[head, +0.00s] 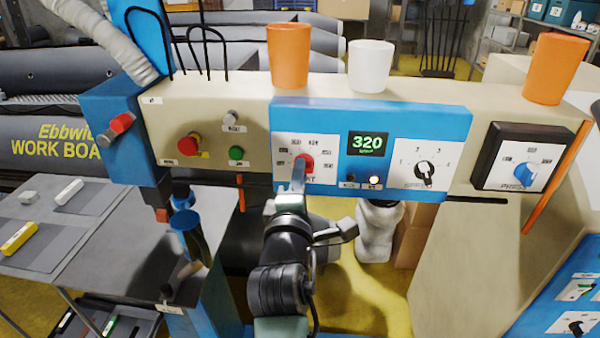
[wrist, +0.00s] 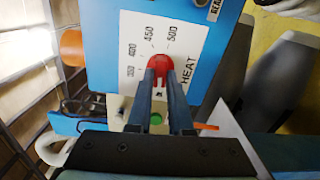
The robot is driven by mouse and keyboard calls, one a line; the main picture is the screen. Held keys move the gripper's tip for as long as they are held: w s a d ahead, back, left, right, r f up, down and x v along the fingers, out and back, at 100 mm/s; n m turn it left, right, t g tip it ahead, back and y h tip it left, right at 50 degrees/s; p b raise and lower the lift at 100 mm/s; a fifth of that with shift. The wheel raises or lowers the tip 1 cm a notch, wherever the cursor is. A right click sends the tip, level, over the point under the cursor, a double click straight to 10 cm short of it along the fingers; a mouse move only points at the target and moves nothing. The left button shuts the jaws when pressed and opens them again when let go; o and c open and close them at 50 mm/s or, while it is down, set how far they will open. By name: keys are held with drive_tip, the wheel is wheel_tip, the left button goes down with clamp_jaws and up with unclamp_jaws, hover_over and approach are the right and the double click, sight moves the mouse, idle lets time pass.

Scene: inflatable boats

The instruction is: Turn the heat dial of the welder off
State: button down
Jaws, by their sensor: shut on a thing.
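The heat dial (head: 304,162) is a red knob on a white scale plate on the welder's blue panel (head: 350,113). A display (head: 368,144) on this panel reads 320 in green. In the wrist view the red dial (wrist: 160,62) sits beside the printed word HEAT, with marks from 350 to 500 around it. My gripper (head: 298,178) is at the dial from the front. In the wrist view its two fingers (wrist: 161,82) are shut on the dial, one on each side. The fingers cover part of the dial and scale, so I cannot tell its setting.
To the left are a red emergency button (head: 189,144) and a green button (head: 236,153). Orange and white cups stand on top of the beam. A grey table (head: 100,235) is at the left.

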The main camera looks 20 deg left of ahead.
drive_tip(key=shift+f+n, duration=0.1)
drive_tip(key=shift+n, duration=0.5)
drive_tip(key=c, duration=0.8)
unclamp_jaws()
drive_tip(key=b+v, duration=0.3)
drive_tip(key=v, duration=1)
drive_tip(key=shift+b, duration=0.35)
